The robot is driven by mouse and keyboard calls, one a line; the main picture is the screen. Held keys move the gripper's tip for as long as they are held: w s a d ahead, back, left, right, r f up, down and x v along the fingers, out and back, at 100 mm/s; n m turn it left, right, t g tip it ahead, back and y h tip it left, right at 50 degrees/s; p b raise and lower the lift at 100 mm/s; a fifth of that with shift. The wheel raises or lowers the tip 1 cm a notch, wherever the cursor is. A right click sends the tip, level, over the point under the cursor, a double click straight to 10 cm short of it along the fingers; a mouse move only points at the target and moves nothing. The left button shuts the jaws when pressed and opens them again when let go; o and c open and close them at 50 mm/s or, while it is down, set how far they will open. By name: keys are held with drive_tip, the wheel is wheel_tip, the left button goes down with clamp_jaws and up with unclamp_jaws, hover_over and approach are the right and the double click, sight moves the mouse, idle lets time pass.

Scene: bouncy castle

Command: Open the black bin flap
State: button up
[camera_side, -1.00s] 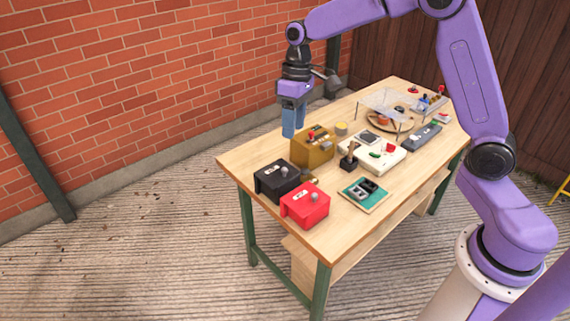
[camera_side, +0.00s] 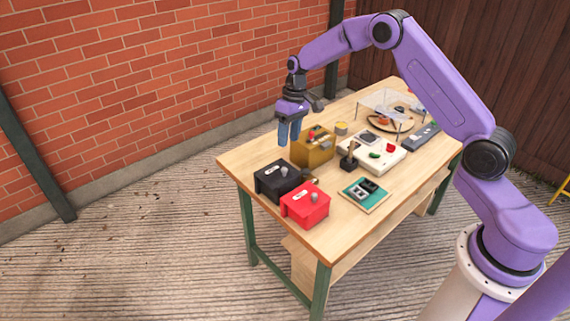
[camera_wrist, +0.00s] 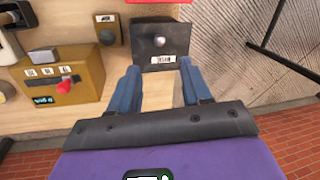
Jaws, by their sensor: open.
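The black bin (camera_side: 275,182) sits at the near left corner of the wooden table, with a white label and a grey knob on its top. In the wrist view the black bin (camera_wrist: 160,45) lies just beyond my fingertips, its round knob and label facing the camera. Its flap looks shut. My gripper (camera_side: 289,140) hangs above the table's left edge, behind the black bin in the side view, with its blue fingers pointing down. The fingers (camera_wrist: 158,82) are apart with nothing between them. They appear above the bin, not touching it.
A red bin (camera_side: 304,206) stands right beside the black one. A tan box (camera_side: 313,148) with a red lever stands close to my gripper. A small black joystick (camera_side: 348,160), a white panel (camera_side: 375,152) and a green switch board (camera_side: 364,194) lie farther right.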

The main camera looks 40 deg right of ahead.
approach(285, 164)
drive_tip(key=s+a+f, duration=0.4)
drive_tip(key=a+f, duration=0.1)
drive_tip(key=shift+s+a+f, duration=0.1)
drive_tip(key=shift+f, duration=0.1)
clamp_jaws()
